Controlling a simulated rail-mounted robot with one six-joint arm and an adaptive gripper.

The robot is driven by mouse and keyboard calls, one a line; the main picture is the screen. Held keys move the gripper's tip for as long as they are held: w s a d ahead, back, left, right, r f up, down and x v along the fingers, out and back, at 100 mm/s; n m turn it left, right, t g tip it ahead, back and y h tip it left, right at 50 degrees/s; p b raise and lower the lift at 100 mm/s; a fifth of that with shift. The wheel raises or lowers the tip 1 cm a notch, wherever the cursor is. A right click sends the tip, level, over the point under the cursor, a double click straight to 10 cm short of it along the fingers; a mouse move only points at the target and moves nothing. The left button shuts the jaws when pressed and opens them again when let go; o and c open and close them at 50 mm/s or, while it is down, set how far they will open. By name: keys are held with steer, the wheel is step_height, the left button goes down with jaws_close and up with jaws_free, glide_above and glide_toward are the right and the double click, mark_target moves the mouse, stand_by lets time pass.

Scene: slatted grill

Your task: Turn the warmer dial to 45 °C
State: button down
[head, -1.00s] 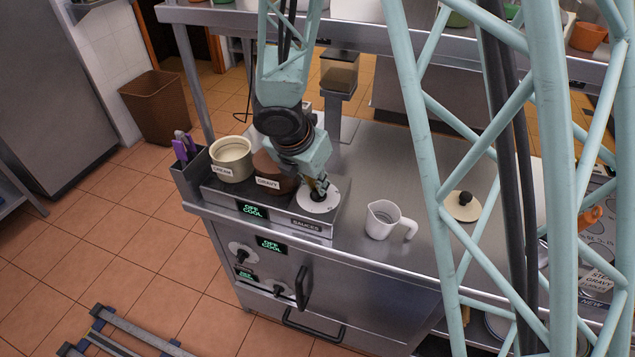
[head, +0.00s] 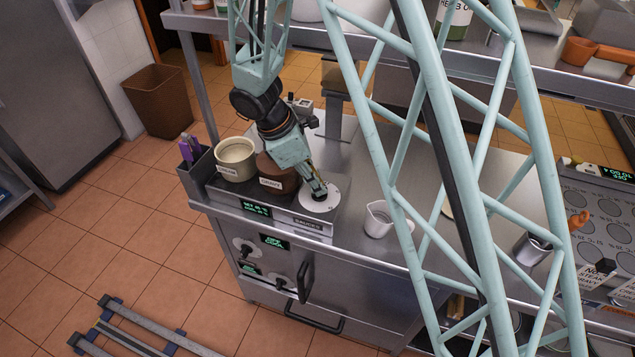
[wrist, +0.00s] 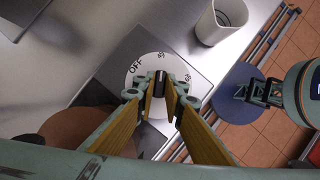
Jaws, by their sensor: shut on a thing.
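The warmer dial (head: 313,204) is a white disc at the right end of the sauce warmer (head: 290,216). In the wrist view the dial (wrist: 150,66) shows OFF at its upper left and number marks at the top and right. My gripper (head: 319,190) reaches down onto the dial from the upper left. In the wrist view my gripper (wrist: 160,88) is shut on the dial's dark central knob, which the fingers mostly hide. The warmer's green display (head: 256,208) shows text that seems to start with SET; its number is too small to read surely.
A cream pot (head: 236,158) and a brown gravy pot (head: 277,178) sit in the warmer, left of the dial. A white jug (head: 377,219) stands to the right on the steel counter. Lower oven knobs (head: 243,247) are on the front panel.

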stand_by(0.3)
steer(key=c, duration=2.7)
jaws_free()
steer(key=shift+r, duration=0.1)
steer(key=shift+v, duration=5.9)
steer(key=shift+w, duration=0.1)
steer(key=shift+d, duration=0.1)
